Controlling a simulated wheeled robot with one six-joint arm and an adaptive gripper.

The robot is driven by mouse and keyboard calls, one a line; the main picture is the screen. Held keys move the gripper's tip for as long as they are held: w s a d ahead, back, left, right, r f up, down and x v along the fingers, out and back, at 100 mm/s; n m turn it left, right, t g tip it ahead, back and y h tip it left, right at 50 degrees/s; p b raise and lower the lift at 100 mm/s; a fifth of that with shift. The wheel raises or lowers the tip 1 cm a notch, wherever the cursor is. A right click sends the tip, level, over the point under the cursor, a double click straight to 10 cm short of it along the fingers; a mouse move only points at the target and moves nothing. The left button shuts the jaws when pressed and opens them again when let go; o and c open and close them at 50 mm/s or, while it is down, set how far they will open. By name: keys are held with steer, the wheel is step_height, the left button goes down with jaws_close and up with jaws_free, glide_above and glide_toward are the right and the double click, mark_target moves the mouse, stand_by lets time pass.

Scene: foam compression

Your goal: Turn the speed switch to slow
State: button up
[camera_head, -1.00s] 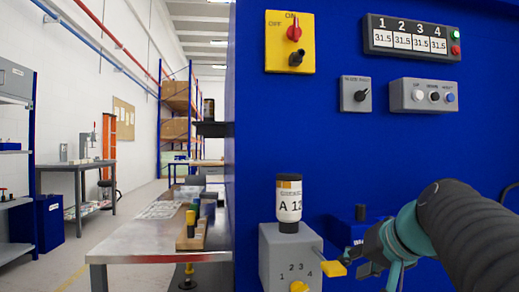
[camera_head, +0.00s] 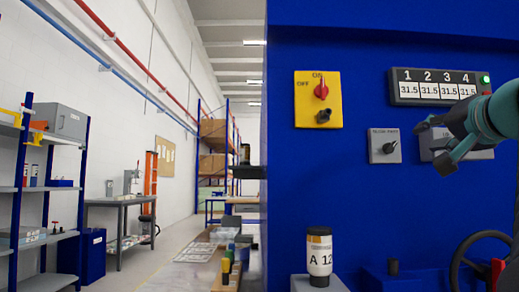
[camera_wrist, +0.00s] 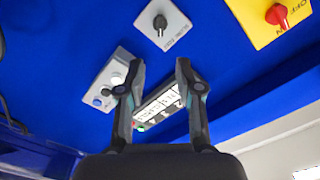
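The speed switch (camera_head: 385,146) is a small grey box with a black knob on the blue panel, under the display. A small label sits at its top edge. The knob's pointer appears tilted up and to the right. In the wrist view the switch (camera_wrist: 163,23) shows upside down, beyond the fingertips at the top. My gripper (camera_head: 430,142) is to the right of the switch in the head view, fingers pointing left. It is open and empty, apart from the knob. Both spread fingers show in the wrist view (camera_wrist: 160,66).
A yellow on/off box (camera_head: 319,99) with a red knob is left of the switch. The numbered display (camera_head: 437,87) is above. A grey button box (camera_wrist: 112,80) is partly hidden behind my gripper in the head view. A labelled jar (camera_head: 319,255) stands below.

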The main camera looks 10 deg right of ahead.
mark_target(393, 147)
steer(key=p+x, duration=0.2)
steer(key=x, duration=1.1)
steer(key=shift+w+p, duration=0.35)
jaws_close()
